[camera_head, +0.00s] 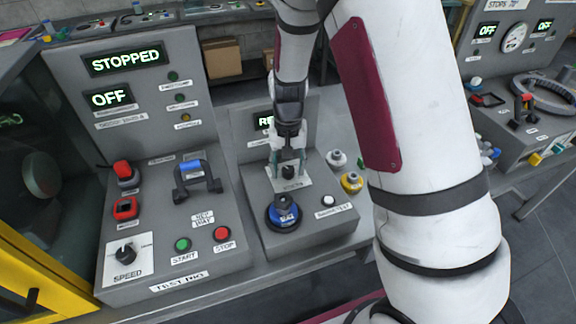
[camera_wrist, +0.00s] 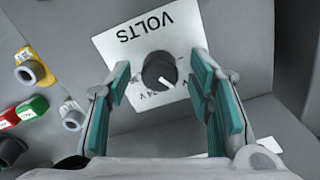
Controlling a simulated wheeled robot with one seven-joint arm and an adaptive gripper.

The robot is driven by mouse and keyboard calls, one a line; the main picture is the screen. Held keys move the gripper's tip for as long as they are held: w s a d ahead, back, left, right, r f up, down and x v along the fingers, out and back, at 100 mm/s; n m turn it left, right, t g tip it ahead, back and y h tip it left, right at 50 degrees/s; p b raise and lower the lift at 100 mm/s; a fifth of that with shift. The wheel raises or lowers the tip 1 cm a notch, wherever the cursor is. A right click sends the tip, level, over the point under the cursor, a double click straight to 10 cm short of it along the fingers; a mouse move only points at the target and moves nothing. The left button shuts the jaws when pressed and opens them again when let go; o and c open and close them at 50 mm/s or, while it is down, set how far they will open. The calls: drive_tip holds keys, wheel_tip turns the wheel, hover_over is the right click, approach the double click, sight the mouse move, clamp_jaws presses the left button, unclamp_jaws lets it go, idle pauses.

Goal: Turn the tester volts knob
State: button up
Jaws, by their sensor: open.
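The tester volts knob (camera_wrist: 160,70) is a round black knob with a white pointer line, on a white plate (camera_wrist: 122,42) marked VOLTS. In the wrist view it lies between and just beyond my open fingertips, with a gap on each side. My gripper (camera_wrist: 160,92) has teal finger pads and holds nothing. In the head view my gripper (camera_head: 289,165) points down over the knob (camera_head: 288,172) on the tester's sloped top. The tester's display is partly hidden by my arm.
The test rig (camera_head: 170,225), with a handle and buttons, stands close on the left.

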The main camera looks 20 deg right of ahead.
sight(288, 168)
wheel_tip(288, 168, up, 12)
idle(0.5)
idle(0.3)
drive_tip(key=s+r+n+t, duration=0.2)
drive_tip(key=s+r, duration=0.9)
drive_tip(key=r, duration=0.1)
drive_tip(key=s+r+n+t, duration=0.2)
drive_tip(key=s, duration=1.2)
drive_tip(key=shift+s+d+r+t, duration=0.15)
drive_tip(key=shift+d+r+t, duration=0.1)
drive_tip(key=shift+t, duration=0.05)
